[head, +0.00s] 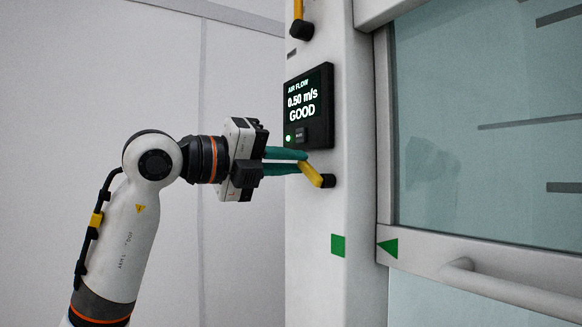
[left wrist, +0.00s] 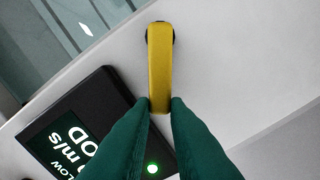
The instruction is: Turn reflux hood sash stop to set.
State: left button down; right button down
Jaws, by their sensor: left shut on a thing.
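The sash stop is a yellow lever (head: 311,173) on a black pivot, on the white hood post below the air flow display. It points up and to the left from its pivot in the head view. My left gripper (head: 303,162) has its green fingers at the lever's free end. In the left wrist view the yellow lever (left wrist: 160,70) runs away from between the green fingertips (left wrist: 160,104), which are shut on its near end. My right gripper is in neither view.
An air flow display (head: 308,105) reads 0.50 m/s GOOD, just above my left fingers. Another yellow lever (head: 299,14) is higher on the post. A green square (head: 338,245) and a green triangle (head: 388,248) line up lower down. The glass sash (head: 490,120) with its handle (head: 510,290) is at right.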

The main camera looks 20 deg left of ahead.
pick_arm(q)
jog(key=shift+w+a+f+n+b, duration=0.1)
jog(key=shift+f+n+b, duration=0.5)
jog(key=shift+n, duration=0.5)
jog(key=shift+w+a+f+n+b, duration=0.15)
jog(key=shift+f+n+b, duration=0.4)
jog(key=shift+n, duration=0.55)
jog(key=shift+w+a+f+n+b, duration=0.1)
jog(key=shift+f+n+b, duration=0.25)
jog(key=shift+n+b, duration=0.6)
jog(key=shift+n, duration=0.25)
jog(key=c, duration=1.4)
grip_release()
jog(key=shift+s, duration=0.1)
jog(key=b+v, duration=0.2)
jog(key=v, duration=1)
jog(key=shift+b, duration=0.4)
